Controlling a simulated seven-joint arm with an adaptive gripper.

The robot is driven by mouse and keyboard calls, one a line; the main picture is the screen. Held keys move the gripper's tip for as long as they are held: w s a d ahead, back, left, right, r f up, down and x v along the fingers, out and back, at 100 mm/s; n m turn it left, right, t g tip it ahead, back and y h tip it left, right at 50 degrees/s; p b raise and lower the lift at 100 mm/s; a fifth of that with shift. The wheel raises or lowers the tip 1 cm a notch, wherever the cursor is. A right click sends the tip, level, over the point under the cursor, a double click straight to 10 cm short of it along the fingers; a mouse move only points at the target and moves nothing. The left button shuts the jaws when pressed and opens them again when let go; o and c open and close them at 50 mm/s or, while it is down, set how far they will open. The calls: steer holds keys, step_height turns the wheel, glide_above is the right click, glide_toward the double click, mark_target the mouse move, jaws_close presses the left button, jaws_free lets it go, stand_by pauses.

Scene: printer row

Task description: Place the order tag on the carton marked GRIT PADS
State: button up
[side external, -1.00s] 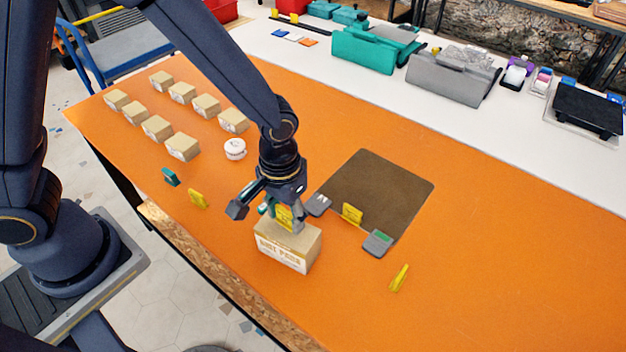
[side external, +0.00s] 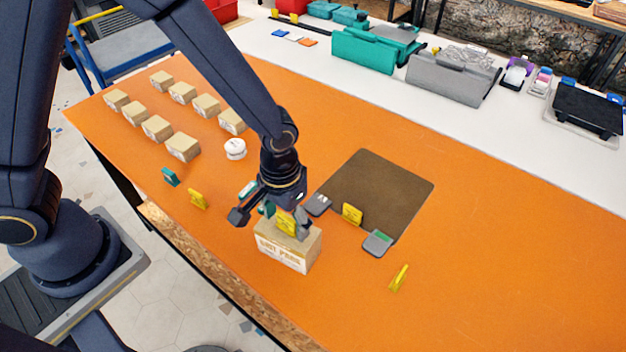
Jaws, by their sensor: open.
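A tan carton (side external: 283,252) stands near the front edge of the orange table. Its white label carries blurred lettering that looks like GRIT PADS. A yellow order tag (side external: 286,225) stands upright on top of this carton. My gripper (side external: 284,215) is open just above the carton, its fingers around the tag's upper part. The fingers hide part of the tag, and I cannot tell whether one still touches it.
Other yellow tags stand at left (side external: 198,198), by the brown mat (side external: 378,200) and at right (side external: 399,278). Two grey blocks (side external: 378,243) lie by the mat. Several small cartons (side external: 183,147) and a white round item (side external: 235,149) are at back left. The right of the table is clear.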

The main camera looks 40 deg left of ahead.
mark_target(286, 216)
steer(key=shift+r, duration=0.15)
step_height(286, 216, up, 12)
steer(key=s+a+r+t, duration=0.2)
steer(key=s+a+r, duration=0.2)
steer(key=a+r, duration=0.2)
steer(key=s+a+r+t, duration=0.3)
steer(key=s+a+r, duration=0.2)
steer(key=a, duration=0.6)
steer(key=shift+r+t, duration=0.3)
steer(key=shift+r, duration=0.35)
steer(key=shift+o, duration=0.2)
